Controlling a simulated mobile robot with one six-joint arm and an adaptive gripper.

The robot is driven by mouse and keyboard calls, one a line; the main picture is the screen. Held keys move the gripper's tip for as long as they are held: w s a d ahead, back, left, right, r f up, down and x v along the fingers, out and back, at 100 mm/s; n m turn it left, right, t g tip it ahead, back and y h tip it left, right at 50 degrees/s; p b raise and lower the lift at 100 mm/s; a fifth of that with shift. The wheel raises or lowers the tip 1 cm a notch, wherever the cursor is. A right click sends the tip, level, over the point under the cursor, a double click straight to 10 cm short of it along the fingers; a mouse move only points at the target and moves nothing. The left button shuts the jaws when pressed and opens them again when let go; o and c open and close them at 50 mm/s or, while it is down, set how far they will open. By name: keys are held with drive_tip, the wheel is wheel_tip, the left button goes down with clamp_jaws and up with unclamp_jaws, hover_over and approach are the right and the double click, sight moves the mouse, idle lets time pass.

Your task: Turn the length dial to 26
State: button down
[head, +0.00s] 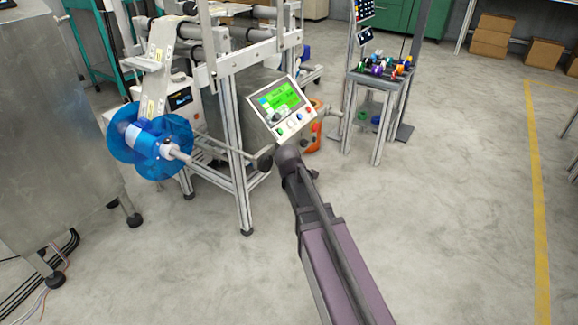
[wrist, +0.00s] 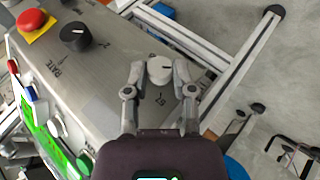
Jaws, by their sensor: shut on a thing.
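In the wrist view, a white round dial (wrist: 160,68) with a dark pointer mark sits on a grey metal panel (wrist: 112,62). My gripper (wrist: 161,76) has one finger on each side of this dial and is shut on it. Part of a printed label shows beside the dial, but I cannot read it whole. In the head view, my gripper (head: 267,157) is at the machine just below the tilted screen box, and the dial is hidden there.
A black dial (wrist: 75,36) marked RATE and a red button on yellow (wrist: 35,22) share the panel. A green screen (head: 280,98) with coloured buttons is close by. A blue reel (head: 150,140) is at left. A cart of small parts (head: 380,70) stands behind. Open floor lies right.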

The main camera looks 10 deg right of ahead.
idle(0.3)
drive_tip(key=shift+c, duration=2.2)
unclamp_jaws()
drive_tip(key=shift+r+p, duration=0.1)
drive_tip(key=shift+p, duration=0.45)
